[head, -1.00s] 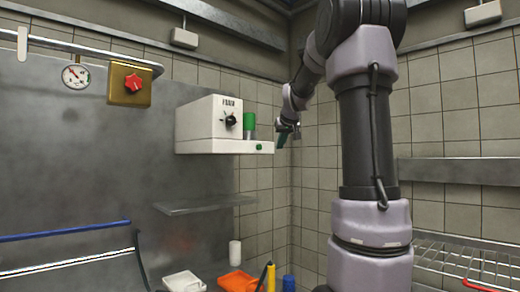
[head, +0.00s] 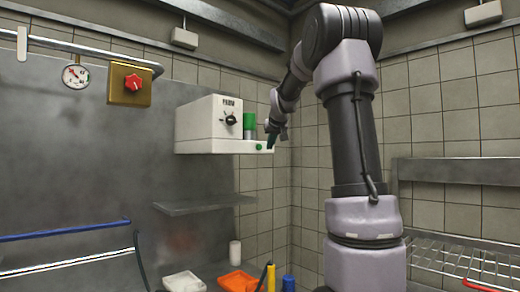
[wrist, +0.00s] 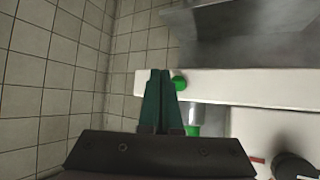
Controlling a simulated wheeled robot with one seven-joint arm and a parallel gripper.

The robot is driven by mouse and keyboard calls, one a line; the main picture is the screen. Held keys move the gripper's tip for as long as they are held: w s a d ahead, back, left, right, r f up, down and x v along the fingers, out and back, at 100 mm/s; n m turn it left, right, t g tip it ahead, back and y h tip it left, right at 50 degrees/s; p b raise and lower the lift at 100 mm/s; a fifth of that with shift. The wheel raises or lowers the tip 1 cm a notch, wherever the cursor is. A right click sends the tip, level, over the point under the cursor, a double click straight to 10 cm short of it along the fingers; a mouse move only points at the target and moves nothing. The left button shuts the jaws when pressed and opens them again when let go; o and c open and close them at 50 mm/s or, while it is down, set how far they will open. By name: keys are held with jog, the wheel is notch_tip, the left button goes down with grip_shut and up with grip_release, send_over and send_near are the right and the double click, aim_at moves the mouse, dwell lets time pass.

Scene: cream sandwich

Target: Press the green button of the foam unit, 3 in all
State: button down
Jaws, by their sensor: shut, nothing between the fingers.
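The white foam unit (head: 205,128) hangs on the wall, with a black knob and a green cylinder (head: 249,121) on it. Its small green button (head: 258,147) is on the front of the lower ledge. My gripper (head: 271,140) is just right of the button in the head view. In the wrist view, my gripper (wrist: 159,75) is shut and empty, its green fingertips close beside the green button (wrist: 179,83). The fingertips seem slightly left of the button there. I cannot tell whether they touch it.
A metal shelf (head: 205,206) is below the unit. An orange tray (head: 238,281), a white tray (head: 183,282) and a white cup (head: 235,252) stand lower down. A wire rack (head: 465,265) is at the right. A red knob on a brass box (head: 130,84) is at the left.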

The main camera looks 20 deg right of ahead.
jog(key=shift+w+a, duration=0.2)
jog(key=shift+w, duration=0.4)
jog(key=shift+w+a, duration=0.2)
jog(key=shift+w, duration=0.4)
jog(key=shift+w, duration=0.1)
dwell(1.1)
jog(key=shift+w+a, duration=0.2)
jog(key=shift+w, duration=0.1)
jog(key=shift+w+a, duration=0.15)
jog(key=shift+w, duration=0.25)
dwell(0.6)
dwell(0.4)
jog(key=shift+s+d, duration=0.3)
jog(key=shift+s, duration=0.5)
jog(key=shift+s+d, duration=0.3)
jog(key=shift+s, duration=0.5)
jog(key=shift+s+d, duration=0.25)
jog(key=shift+s, duration=0.5)
jog(key=shift+s+d, duration=0.3)
jog(key=shift+s, duration=0.5)
dwell(0.6)
